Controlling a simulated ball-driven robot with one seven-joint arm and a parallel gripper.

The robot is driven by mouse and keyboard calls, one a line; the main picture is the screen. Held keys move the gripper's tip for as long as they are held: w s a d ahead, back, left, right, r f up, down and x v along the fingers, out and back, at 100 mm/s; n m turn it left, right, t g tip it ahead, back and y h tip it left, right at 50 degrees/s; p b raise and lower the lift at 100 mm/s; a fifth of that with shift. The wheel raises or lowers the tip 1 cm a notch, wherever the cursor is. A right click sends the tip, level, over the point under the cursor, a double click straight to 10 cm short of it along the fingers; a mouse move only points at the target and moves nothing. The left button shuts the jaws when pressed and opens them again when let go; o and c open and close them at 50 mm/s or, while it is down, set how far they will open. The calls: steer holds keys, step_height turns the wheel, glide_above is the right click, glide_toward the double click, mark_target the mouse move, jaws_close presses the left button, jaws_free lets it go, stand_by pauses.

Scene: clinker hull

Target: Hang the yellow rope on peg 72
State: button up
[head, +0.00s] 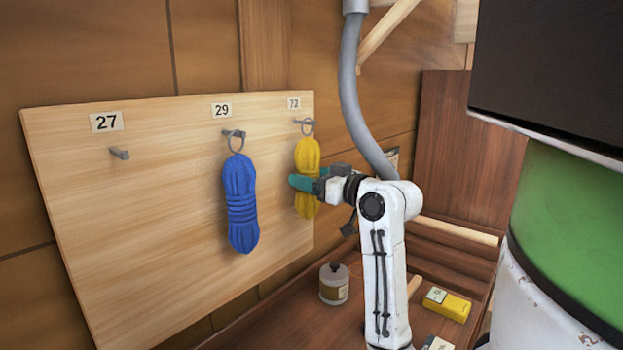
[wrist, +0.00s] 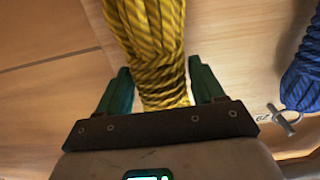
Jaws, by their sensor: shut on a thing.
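The yellow rope (head: 307,155) is a bundled coil with a metal ring at its top, upright in front of the board at peg 72 (head: 300,121). Its ring overlaps that peg in the head view; I cannot tell for sure that the peg passes through it. My gripper (head: 306,184) is shut on the bundle's middle, from the right in the head view. In the wrist view the yellow rope (wrist: 150,45) lies between the green fingers (wrist: 160,88). The ring is hidden there.
A blue rope (head: 240,205) hangs by its ring on peg 29 (head: 233,133), left of the yellow one. Peg 27 (head: 120,153) is empty. Below stand a white jar (head: 334,284) and a yellow box (head: 447,304). A grey hose (head: 352,90) runs down at the right of the board.

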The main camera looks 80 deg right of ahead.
steer(key=o, duration=1.3)
steer(key=shift+c, duration=0.2)
steer(key=b+v, duration=0.1)
steer(key=v, duration=1)
steer(key=shift+b, duration=0.35)
